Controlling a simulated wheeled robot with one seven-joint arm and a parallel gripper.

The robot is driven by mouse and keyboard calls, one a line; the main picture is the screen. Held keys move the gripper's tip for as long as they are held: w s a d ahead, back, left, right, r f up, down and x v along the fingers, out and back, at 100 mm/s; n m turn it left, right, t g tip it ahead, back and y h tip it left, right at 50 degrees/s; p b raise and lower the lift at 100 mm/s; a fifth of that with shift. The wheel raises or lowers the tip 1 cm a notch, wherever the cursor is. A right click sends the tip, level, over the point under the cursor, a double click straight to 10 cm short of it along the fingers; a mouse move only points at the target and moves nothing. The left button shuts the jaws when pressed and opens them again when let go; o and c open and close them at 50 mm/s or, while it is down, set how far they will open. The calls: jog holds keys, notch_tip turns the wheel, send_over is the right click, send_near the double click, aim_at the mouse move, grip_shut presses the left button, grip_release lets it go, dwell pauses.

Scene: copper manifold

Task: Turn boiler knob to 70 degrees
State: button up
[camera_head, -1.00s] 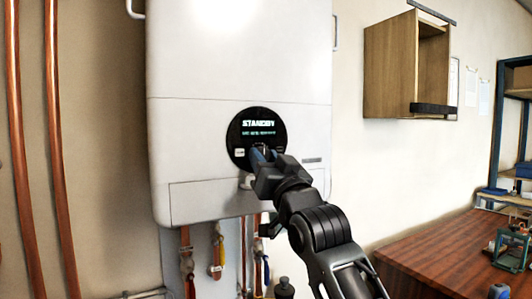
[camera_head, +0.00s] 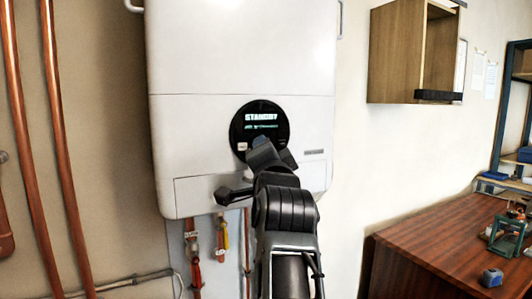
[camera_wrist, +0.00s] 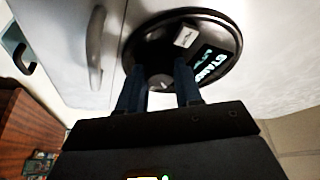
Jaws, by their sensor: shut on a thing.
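The white boiler (camera_head: 240,60) hangs on the wall and carries a round black control panel (camera_head: 241,126), whose display reads STANDBY. My gripper (camera_head: 262,148) is at the lower part of this panel and hides the knob in the head view. In the wrist view, the panel (camera_wrist: 205,25) shows rolled over, with a small white button (camera_wrist: 186,37). There the two dark fingers of my gripper (camera_wrist: 161,88) stand on either side of the round knob (camera_wrist: 160,80), shut on it. The knob's marking is too small to read.
Copper pipes (camera_head: 55,150) run down the wall at the left. Smaller pipes with a yellow valve handle (camera_head: 223,232) hang below the boiler.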

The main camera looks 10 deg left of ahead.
jog(key=shift+m, duration=0.7)
jog(key=shift+d+g+h, duration=0.1)
jog(key=shift+g+h, duration=0.2)
jog(key=shift+h, duration=0.1)
jog(key=o, duration=0.8)
jog(key=shift+c, duration=0.2)
jog(key=b+v, duration=0.2)
jog(key=v, duration=0.5)
jog(key=shift+s, duration=0.4)
jog(key=shift+d+f, duration=0.1)
